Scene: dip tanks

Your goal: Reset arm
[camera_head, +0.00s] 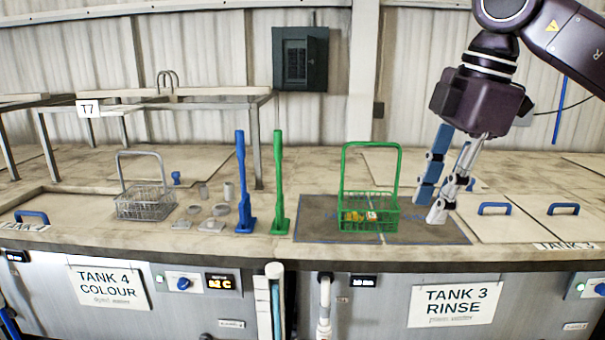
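My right gripper (432,203) hangs from my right arm at the right, fingers pointing down. Its blue-and-grey fingers stand apart with nothing visible between them. It is just right of a green wire basket (371,199) and apart from it. The basket stands upright on a dark grey mat (314,229), its tall handle raised, with small yellow and orange items (359,216) inside. The fingertips are over the right part of the mat; their height above it is hard to tell. My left gripper is not in view.
A grey wire basket (146,203), small metal pieces (220,209), and upright blue (243,187) and green (279,187) tools stand left of the mat. Tank lids with blue handles (494,206) lie at right. A metal frame (190,98) stands at back left.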

